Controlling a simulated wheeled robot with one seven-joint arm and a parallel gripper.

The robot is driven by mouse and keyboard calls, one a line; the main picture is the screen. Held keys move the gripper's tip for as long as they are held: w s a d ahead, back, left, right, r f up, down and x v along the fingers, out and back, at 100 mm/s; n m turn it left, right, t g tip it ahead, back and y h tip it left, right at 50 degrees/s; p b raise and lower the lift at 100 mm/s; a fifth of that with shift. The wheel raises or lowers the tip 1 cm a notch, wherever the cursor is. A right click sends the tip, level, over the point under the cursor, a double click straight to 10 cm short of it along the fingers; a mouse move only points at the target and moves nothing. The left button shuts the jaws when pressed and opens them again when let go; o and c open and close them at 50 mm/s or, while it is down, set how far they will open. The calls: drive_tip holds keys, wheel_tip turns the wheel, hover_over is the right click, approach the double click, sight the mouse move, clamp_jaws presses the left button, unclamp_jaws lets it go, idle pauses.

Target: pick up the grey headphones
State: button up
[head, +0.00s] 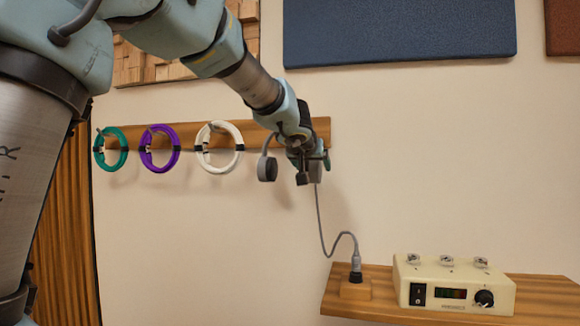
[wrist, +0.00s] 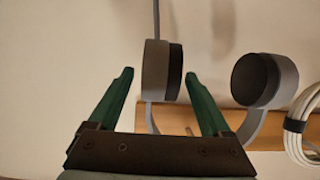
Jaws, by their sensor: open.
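The grey headphones hang from the wooden wall rail. In the head view their left ear cup (head: 267,167) shows clear of my gripper (head: 314,170), while the rest is largely hidden behind the gripper. In the wrist view my gripper (wrist: 159,75) is open, with a green finger on each side of one grey ear cup (wrist: 154,70). A gap shows between that cup and each finger. The other ear cup (wrist: 264,82) is to the right, outside the fingers. A grey cable (head: 320,222) runs from the headphones down to a plug (head: 355,272).
Green (head: 97,152), purple (head: 146,158) and white (head: 237,156) coiled cables hang along the rail (head: 260,132). The white coil (wrist: 294,125) is near the headphones. A cream amplifier (head: 453,285) stands on the wooden shelf (head: 545,293) below right. The wall below the rail is bare.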

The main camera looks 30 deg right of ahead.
drive_tip(key=shift+w+d+f, duration=0.25)
drive_tip(key=shift+w+d, duration=0.15)
clamp_jaws()
idle(0.4)
